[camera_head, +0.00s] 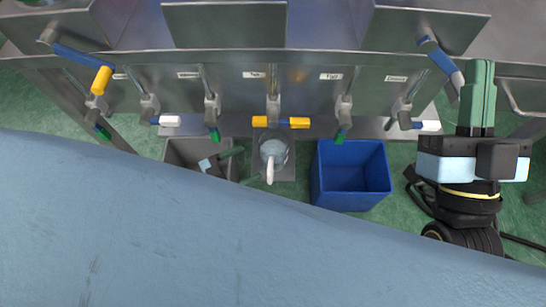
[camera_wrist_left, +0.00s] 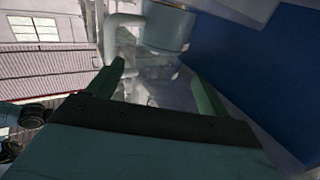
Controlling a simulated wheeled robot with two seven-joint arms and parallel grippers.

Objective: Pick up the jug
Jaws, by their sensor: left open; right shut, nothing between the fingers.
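The jug (camera_head: 273,150) is a pale, see-through vessel with a white handle toward me. It stands under the middle tap in the head view. In the left wrist view a pale rounded body (camera_wrist_left: 168,27) with a curved handle at its left appears to be the jug. My left gripper (camera_head: 243,167) is open, with green fingers just left of the jug and its handle. Its fingers show apart in the left wrist view (camera_wrist_left: 158,72), with the handle beyond the left fingertip. The large blue surface in front hides most of the left arm. My right gripper (camera_head: 479,95) is shut and empty, far right.
A blue bin (camera_head: 350,185) stands right of the jug. A grey bin (camera_head: 180,153) lies left, partly under my left gripper. Several taps with coloured levers line the metal panel (camera_head: 310,80) behind. Green floor shows between the bin and my right arm.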

